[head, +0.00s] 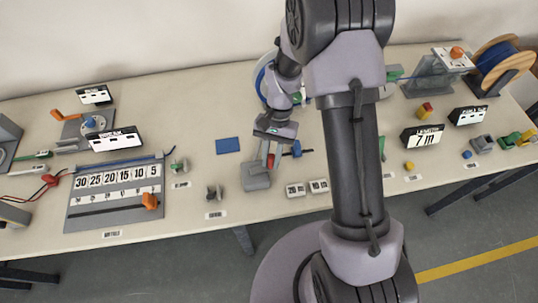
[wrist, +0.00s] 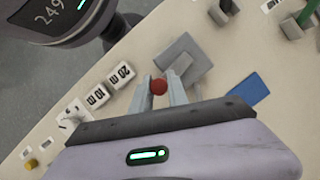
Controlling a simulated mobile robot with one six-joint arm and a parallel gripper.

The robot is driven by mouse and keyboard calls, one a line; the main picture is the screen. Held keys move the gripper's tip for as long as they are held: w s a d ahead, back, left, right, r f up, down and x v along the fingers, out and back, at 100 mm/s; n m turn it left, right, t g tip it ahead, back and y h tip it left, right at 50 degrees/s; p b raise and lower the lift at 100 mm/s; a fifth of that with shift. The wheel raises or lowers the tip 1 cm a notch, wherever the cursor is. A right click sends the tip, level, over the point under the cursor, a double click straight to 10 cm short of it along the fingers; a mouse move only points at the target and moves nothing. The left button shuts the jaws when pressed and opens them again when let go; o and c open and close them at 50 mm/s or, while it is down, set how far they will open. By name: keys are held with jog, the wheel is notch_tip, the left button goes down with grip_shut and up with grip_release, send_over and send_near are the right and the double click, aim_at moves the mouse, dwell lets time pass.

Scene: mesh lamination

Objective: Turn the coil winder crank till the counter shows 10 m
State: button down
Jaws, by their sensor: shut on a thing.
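My gripper (head: 268,155) reaches down at the middle of the table. In the wrist view its two fingers (wrist: 160,92) are closed around a round red knob (wrist: 159,87), which also shows as a small red piece in the head view (head: 270,160). A grey block (head: 256,182) stands right beside the knob; it also shows in the wrist view (wrist: 184,60). I cannot tell how the knob joins the winder.
A blue pad (head: 228,145) lies left. A grey number board (head: 115,212) stands at left. A spool of blue cable (head: 498,62) is at far right.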

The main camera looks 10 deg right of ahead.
jog(key=shift+s+a+m+t+y+b, duration=0.1)
jog(key=shift+s+m+t+y+b, duration=0.35)
jog(key=shift+m, duration=0.75)
jog(key=shift+s+a+m+t+y+b, duration=0.2)
jog(key=shift+s+m+b, duration=0.4)
jog(key=shift+m, duration=0.6)
jog(key=shift+d, duration=0.15)
jog(key=c, duration=1.3)
grip_release()
jog(key=shift+s, duration=0.1)
jog(key=p+v, duration=0.5)
jog(key=v, duration=1.2)
jog(key=shift+r, duration=0.15)
jog(key=shift+d, duration=0.1)
